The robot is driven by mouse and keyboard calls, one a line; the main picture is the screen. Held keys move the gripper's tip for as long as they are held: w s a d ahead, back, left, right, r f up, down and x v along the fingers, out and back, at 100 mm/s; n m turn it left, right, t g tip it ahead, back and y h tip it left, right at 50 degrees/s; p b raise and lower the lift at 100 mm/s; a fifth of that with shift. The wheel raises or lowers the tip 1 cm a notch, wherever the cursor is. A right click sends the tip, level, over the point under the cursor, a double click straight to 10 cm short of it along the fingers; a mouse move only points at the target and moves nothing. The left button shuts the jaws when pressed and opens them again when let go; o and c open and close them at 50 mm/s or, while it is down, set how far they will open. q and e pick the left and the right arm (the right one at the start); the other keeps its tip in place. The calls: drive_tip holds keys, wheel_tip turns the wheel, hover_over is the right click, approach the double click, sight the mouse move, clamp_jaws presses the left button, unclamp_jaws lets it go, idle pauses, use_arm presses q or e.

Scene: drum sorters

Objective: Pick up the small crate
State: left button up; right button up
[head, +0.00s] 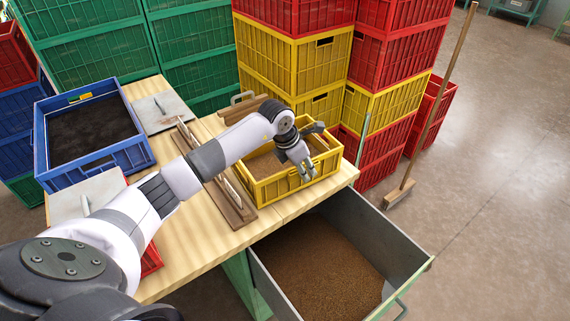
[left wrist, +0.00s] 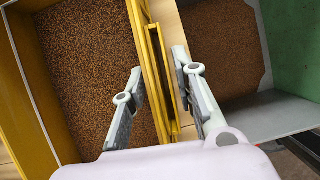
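A small yellow crate (head: 262,190), with brown grain in it, stands on the wooden table near its right end. My left gripper (head: 305,172) is over the crate's front wall, with the fingers pointing down. In the left wrist view, the fingers of my left gripper (left wrist: 160,70) are apart, one on each side of the yellow crate's wall (left wrist: 158,75). A gap shows on both sides of the wall, so the fingers do not seem closed on it. My right gripper is out of view.
An open drawer (head: 410,255) of grain lies below the table's front edge. Tall stacks of yellow and red crates (head: 300,65) stand close behind. A blue crate (head: 140,160) of dark material is at left. A wooden rack (head: 222,195) lies beside the small crate.

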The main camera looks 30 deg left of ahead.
use_arm(q)
clamp_jaws()
idle(0.3)
idle(0.4)
